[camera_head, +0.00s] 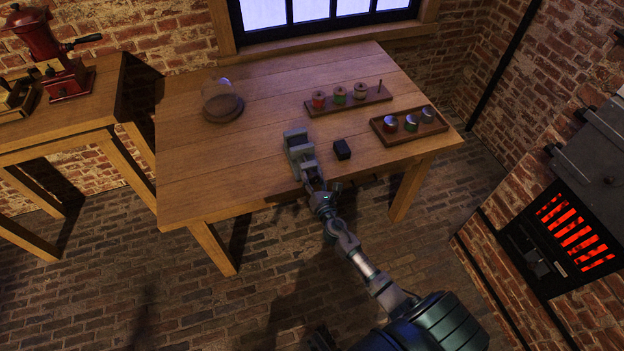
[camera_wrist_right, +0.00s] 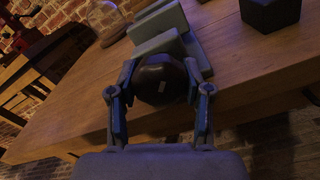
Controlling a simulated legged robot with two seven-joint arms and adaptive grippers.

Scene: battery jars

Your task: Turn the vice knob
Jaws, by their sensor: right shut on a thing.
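The grey vice (camera_head: 300,152) stands at the front edge of the wooden table. Its dark round knob (camera_wrist_right: 162,80) shows in the right wrist view, with a small light mark on its face. My right gripper (camera_head: 316,187) reaches the vice from the front. In the right wrist view my right gripper (camera_wrist_right: 158,92) has one finger on each side of the knob and is shut on it. The vice's grey jaws (camera_wrist_right: 160,35) show just behind the knob. My left gripper is not in view.
A small black block (camera_head: 342,149) sits right of the vice. A spool rack (camera_head: 348,104), a tray of jars (camera_head: 409,127) and a glass dome (camera_head: 219,98) stand farther back. A stove with a glowing grate (camera_head: 572,235) is at the right. The table's left front is clear.

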